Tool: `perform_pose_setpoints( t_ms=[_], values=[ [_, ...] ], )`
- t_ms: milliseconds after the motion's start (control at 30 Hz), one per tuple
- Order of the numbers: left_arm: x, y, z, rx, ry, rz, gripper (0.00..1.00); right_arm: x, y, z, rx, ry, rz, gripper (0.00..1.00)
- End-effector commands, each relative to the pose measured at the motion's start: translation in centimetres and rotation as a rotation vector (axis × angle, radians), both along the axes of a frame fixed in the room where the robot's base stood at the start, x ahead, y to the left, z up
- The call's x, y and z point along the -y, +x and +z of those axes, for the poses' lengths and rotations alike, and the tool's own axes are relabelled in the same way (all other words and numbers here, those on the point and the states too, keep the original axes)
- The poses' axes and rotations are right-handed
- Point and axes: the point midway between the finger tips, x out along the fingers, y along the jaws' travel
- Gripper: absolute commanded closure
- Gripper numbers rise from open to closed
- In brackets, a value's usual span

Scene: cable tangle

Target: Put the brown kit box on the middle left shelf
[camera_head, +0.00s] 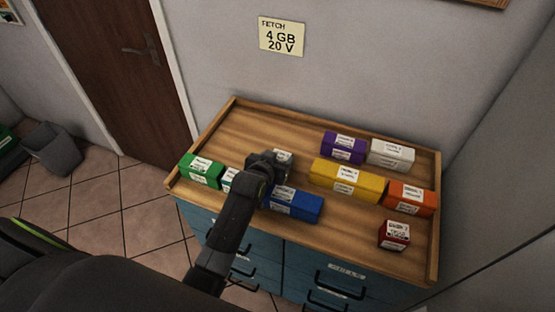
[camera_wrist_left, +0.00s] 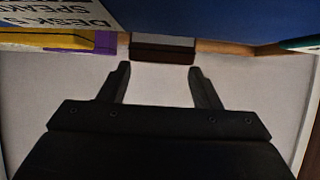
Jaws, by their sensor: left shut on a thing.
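My left gripper (camera_head: 264,162) is over the middle of the wooden desktop, with its arm reaching in from below. It is shut on a small brown box (camera_wrist_left: 162,56), which shows between the fingertips in the left wrist view (camera_wrist_left: 160,72). In the head view the gripper mostly hides this box; only a pale labelled face (camera_head: 284,156) shows beside the fingers. I cannot read its label or tell whether it touches the desktop. The middle left shelf is not in view. My right gripper is not in view.
A blue box (camera_head: 295,204) lies close in front of the gripper. A green box (camera_head: 201,171) and a partly hidden teal box (camera_head: 229,179) are left. Purple (camera_head: 343,147), white (camera_head: 391,154), yellow (camera_head: 346,178), orange (camera_head: 410,198) and red (camera_head: 394,235) boxes are right. The desktop (camera_head: 253,126) has a raised rim.

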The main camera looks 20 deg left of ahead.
Motion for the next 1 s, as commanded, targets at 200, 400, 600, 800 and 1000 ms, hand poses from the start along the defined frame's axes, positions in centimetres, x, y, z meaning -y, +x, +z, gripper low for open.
perform_pose_setpoints(
  t_ms=[200,400,600,800,1000],
  values=[
    [-0.01,0.02,-1.02,0.004,0.000,0.000,0.73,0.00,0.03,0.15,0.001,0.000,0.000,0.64],
    [-0.01,0.03,-1.05,0.004,0.000,0.000,0.73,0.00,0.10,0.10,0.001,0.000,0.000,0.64],
    [-0.01,0.00,-1.38,0.001,0.000,0.000,0.29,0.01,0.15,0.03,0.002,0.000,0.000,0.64],
    [-0.01,0.00,-1.36,0.001,0.000,0.000,0.21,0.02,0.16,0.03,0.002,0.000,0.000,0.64],
    [-0.01,0.01,-0.98,0.002,0.000,0.000,0.21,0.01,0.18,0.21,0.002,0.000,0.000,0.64]
  ],
)
